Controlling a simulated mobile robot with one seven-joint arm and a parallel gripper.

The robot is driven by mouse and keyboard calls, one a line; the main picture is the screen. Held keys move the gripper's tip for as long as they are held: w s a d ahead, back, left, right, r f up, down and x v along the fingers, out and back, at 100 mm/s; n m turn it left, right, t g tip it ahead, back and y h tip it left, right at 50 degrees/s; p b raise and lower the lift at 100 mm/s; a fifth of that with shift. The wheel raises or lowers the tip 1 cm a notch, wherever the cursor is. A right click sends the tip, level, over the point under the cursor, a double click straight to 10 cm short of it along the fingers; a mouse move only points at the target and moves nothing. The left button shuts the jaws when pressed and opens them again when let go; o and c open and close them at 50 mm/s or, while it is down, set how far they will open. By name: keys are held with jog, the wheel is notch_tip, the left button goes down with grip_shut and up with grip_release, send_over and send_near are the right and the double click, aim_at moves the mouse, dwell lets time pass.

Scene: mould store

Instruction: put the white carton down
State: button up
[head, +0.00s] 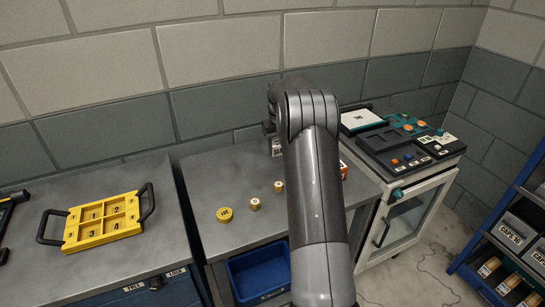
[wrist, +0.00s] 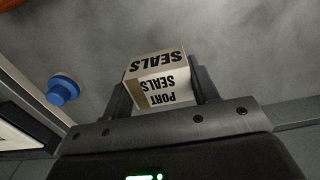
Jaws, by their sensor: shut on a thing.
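The white carton (wrist: 160,86), printed "PORT SEALS", sits between the two fingers of my gripper (wrist: 163,92) in the wrist view. Its lettering appears upside down there. My gripper is shut on it. In the head view a small part of the carton (head: 277,147) shows beside my arm, at the back of the middle grey bench (head: 215,175). My arm hides most of the gripper and the rest of the carton in that view. I cannot tell whether the carton's underside touches the bench.
A yellow disc (head: 224,215) and two small brass pieces (head: 255,204) (head: 279,186) stand on the bench left of my arm. A dark equipment panel (head: 405,145) stands further right. The bench's left part is clear.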

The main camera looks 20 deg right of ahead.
aim_at(272, 163)
jog(key=shift+w+a+f, duration=0.8)
jog(key=shift+w, duration=0.05)
jog(key=shift+f, duration=1.9)
jog(key=shift+f, duration=0.15)
jog(key=o, duration=1)
jog(key=shift+o, duration=0.2)
